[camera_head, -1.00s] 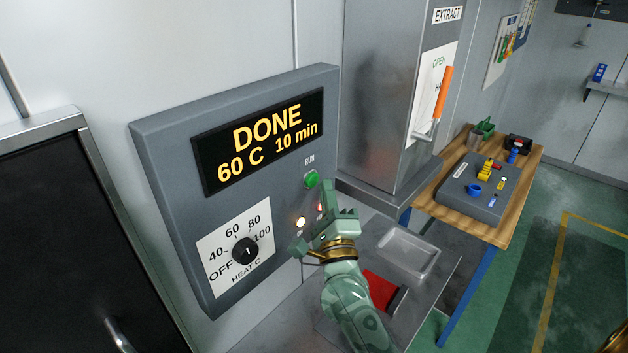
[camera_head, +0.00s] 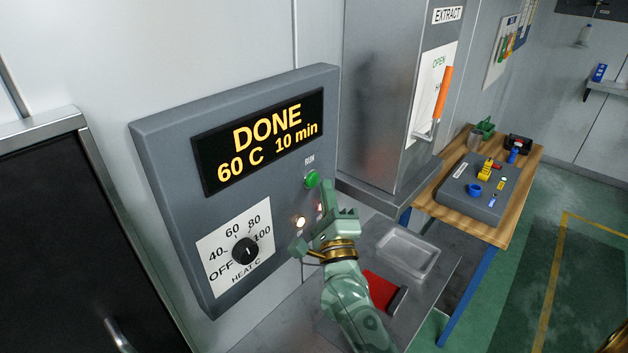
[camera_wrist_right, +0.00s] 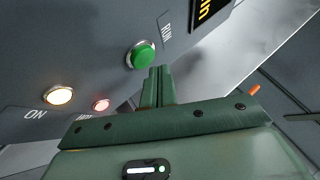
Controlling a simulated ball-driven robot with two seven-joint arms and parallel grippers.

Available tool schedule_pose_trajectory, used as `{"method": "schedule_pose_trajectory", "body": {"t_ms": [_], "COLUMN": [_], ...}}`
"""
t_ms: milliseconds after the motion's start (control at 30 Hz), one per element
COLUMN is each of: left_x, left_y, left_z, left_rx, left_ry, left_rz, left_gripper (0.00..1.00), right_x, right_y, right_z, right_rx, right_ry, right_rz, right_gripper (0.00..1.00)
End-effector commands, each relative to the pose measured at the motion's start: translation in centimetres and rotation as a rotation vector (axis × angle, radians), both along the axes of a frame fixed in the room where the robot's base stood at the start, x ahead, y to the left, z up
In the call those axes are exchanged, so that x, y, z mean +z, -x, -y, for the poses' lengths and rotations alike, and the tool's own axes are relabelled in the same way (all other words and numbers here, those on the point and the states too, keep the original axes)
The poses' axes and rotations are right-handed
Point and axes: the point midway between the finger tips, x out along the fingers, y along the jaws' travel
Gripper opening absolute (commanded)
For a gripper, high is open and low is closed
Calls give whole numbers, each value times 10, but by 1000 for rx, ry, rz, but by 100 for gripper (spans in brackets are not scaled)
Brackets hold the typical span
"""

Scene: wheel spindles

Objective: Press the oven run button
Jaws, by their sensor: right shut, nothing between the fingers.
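The green RUN button (camera_head: 312,179) sits on the grey oven control panel (camera_head: 160,150), below the right end of the display. The display (camera_head: 258,142) reads DONE, 60 C, 10 min. My right gripper (camera_head: 327,192) is shut and empty, just below and in front of the button. In the right wrist view the shut fingertips (camera_wrist_right: 158,72) are close under the green button (camera_wrist_right: 141,55); a small gap seems to show, though contact is hard to judge. The heat dial (camera_head: 244,250) is at the panel's lower left. My left gripper is not in view.
A lit white ON lamp (camera_head: 300,222) and a red lamp (camera_wrist_right: 101,105) are near my right gripper. A metal tray (camera_head: 408,250) and a red item (camera_head: 380,290) lie on the bench below. A steel cabinet with an orange handle (camera_head: 442,95) stands to the right.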

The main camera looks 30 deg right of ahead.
Motion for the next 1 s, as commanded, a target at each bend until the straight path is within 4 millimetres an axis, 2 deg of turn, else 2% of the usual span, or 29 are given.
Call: {"method": "schedule_pose_trajectory", "body": {"t_ms": [1000], "left_x": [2], "left_y": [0], "left_z": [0], "left_rx": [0], "left_ry": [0], "left_rz": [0], "left_gripper": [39], "right_x": [0], "right_y": [-10], "right_z": [-4], "right_rx": [0], "right_ry": [0], "right_rz": [0], "right_gripper": [0]}}
